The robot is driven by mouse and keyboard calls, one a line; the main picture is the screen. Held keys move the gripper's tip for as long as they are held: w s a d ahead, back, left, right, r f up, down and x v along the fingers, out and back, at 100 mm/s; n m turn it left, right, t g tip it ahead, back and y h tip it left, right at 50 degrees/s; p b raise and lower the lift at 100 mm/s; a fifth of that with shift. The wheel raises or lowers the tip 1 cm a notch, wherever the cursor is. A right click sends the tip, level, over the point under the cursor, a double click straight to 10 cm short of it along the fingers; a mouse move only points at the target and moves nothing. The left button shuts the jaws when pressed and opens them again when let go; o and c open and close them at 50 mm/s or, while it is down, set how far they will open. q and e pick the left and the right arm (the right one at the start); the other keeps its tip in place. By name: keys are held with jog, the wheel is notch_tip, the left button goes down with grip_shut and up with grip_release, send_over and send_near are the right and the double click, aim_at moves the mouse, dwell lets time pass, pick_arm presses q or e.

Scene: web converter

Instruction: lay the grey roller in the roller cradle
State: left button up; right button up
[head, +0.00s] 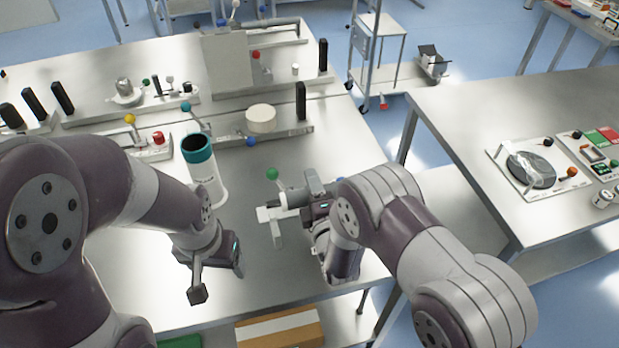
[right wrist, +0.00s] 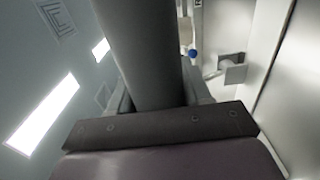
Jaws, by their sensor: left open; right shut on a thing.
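The dark grey roller (right wrist: 138,50) fills the middle of the right wrist view and runs away from the gripper's dark jaw bar. My right gripper (head: 296,199) is shut on it above the front right of the bench; in the head view the gripper and arm hide most of the roller. A pale bracket-like piece (head: 277,236) shows just below and left of this gripper; I cannot tell whether it is the roller cradle. A small light bracket (right wrist: 232,73) shows beside the roller in the right wrist view. My left gripper (head: 202,248) is open and empty, in front of a white cylinder with a teal rim.
The teal-rimmed cylinder (head: 205,178) stands close to both grippers. A green ball (head: 272,174) and blue ball (head: 251,142) are behind the right gripper. A low rail with a cream disc (head: 261,119) lies farther back. A second bench (head: 470,110) is at right.

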jog(key=shift+s+d+r, duration=0.15)
jog(key=shift+s+r, duration=0.2)
jog(key=shift+s, duration=0.25)
jog(key=shift+f+b, duration=0.3)
jog(key=shift+b, duration=0.1)
notch_tip(320, 180, down, 5)
jog(key=b, duration=0.4)
jog(key=shift+b, duration=0.3)
jog(key=shift+w+f+b, duration=0.25)
jog(key=shift+f+b, duration=0.1)
jog(key=shift+f, duration=0.2)
pick_arm(q)
jog(key=f, duration=0.5)
jog(key=shift+s+d+f, duration=0.1)
jog(key=shift+s+f, duration=0.25)
jog(key=shift+s, duration=0.05)
pick_arm(e)
jog(key=shift+r, duration=0.1)
jog(key=shift+s, duration=0.1)
